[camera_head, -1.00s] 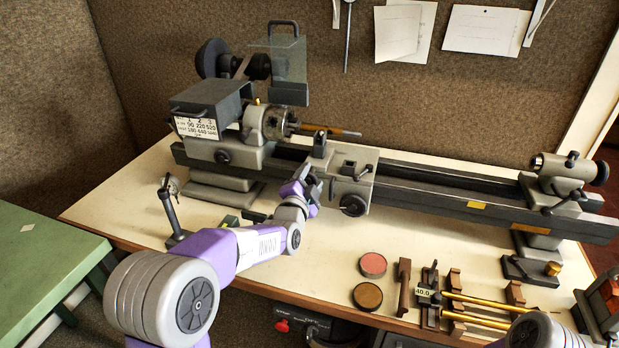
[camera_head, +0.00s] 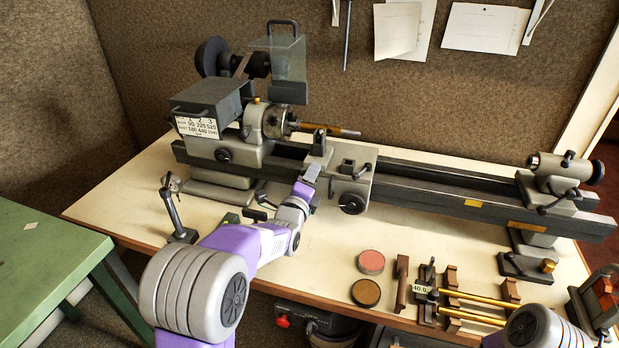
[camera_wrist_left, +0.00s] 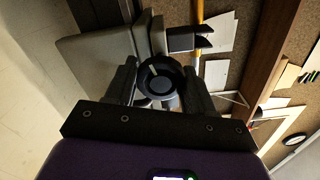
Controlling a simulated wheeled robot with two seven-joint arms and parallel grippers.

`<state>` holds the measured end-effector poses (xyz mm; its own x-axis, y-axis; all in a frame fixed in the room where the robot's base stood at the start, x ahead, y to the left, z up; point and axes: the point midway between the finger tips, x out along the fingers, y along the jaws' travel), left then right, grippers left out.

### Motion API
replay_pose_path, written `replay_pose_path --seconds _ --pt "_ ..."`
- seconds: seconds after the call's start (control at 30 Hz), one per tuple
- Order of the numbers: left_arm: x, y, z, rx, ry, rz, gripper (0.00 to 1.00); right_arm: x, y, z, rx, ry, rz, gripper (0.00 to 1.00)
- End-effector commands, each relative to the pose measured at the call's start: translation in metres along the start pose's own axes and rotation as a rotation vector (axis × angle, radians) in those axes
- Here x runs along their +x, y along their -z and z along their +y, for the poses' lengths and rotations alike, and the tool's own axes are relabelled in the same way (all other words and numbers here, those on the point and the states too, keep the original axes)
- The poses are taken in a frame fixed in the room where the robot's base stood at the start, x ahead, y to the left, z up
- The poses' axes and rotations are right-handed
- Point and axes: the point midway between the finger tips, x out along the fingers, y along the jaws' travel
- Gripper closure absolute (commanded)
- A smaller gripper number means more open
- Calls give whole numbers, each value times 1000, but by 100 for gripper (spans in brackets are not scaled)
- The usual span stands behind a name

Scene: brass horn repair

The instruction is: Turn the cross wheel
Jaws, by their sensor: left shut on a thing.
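In the head view my left gripper (camera_head: 312,174) reaches the front of the lathe's grey carriage (camera_head: 338,182) and hides the wheel. A second black handwheel (camera_head: 352,203) sits on the carriage front just to the right of the gripper. My right gripper is out of view; only part of my right arm shows at the bottom right.
The lathe bed (camera_head: 450,192) runs right to the tailstock (camera_head: 553,172). The chuck (camera_head: 275,122) holds a brass rod left of the carriage. A jointed stand (camera_head: 176,208) is near my left arm. Round tins (camera_head: 366,292) and racked brass rods (camera_head: 475,300) lie in front.

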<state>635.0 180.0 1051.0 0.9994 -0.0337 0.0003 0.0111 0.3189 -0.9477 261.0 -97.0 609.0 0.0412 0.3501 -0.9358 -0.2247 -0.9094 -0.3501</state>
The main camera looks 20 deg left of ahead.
Motion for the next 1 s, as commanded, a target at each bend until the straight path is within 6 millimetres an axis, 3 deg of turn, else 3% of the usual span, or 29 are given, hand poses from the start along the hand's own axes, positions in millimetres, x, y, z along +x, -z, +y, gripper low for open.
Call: replay_pose_path --seconds 0.4,0.9,0.93,1.0 --pt "0 1 0 160 0 2 77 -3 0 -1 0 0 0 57" --pt "0 1 1 173 -1 2 77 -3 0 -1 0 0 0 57" --pt "0 1 1 173 -1 2 42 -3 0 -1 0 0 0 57" --pt "0 1 1 173 -1 2 31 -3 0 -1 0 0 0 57"
